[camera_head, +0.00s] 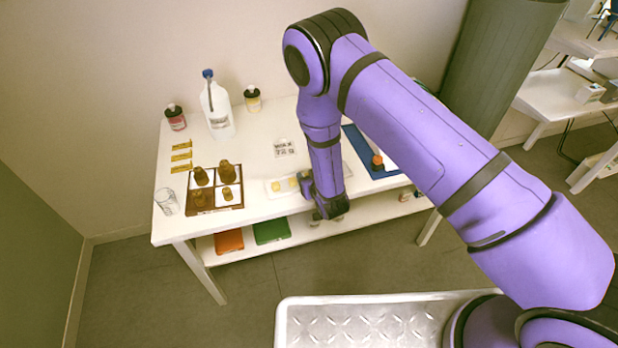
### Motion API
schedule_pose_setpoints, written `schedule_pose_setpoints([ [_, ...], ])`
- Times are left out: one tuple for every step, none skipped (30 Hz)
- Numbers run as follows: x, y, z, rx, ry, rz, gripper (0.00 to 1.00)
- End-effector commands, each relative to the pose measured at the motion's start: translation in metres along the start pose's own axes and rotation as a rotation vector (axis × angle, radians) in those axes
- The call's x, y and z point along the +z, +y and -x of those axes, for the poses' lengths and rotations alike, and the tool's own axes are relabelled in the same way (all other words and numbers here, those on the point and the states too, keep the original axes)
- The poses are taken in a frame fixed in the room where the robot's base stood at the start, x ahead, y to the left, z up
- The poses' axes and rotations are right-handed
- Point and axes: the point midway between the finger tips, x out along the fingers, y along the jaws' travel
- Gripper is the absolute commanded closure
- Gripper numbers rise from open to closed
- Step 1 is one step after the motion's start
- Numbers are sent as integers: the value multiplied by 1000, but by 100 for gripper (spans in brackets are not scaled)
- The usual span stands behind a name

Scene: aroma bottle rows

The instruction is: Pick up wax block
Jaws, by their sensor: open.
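Small yellow blocks, which look like wax blocks, lie on a pale tray (285,193) near the table's front edge. One yellow block (276,186) is at the left, and another yellow block (292,182) is just right of it. My gripper (331,214) is at the front edge, right of the blocks and apart from them. It is open, and I see nothing in it. My wrist hides part of the tray's right side, so any block behind it is hidden.
Brown bottles stand in a dark rack (215,198) at the left, beside a clear glass (167,202). A white jug (217,108) and two small jars stand at the back. A blue mat (369,154) lies right of my arm. The table's middle is mostly clear.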

Motion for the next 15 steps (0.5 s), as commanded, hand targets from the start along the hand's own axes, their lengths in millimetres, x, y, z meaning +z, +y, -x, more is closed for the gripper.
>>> schedule_pose_setpoints([
  [1,0,-1,0,-3,0,44],
  [1,0,-1,0,-3,0,44],
  [1,0,-1,0,-3,0,44],
  [1,0,-1,0,-3,0,44],
  [1,0,-1,0,-4,0,44],
  [2,0,-1,0,-4,0,44],
  [2,0,-1,0,-4,0,46],
  [2,0,-1,0,-4,0,53],
  [2,0,-1,0,-4,0,62],
  [2,0,-1,0,-5,0,69],
  [2,0,-1,0,-5,0,76],
  [2,0,0,-1,-5,0,85],
  [2,0,0,-1,-5,0,92],
  [2,0,0,-1,-6,0,96],
  [2,0,0,-1,-6,0,96],
])
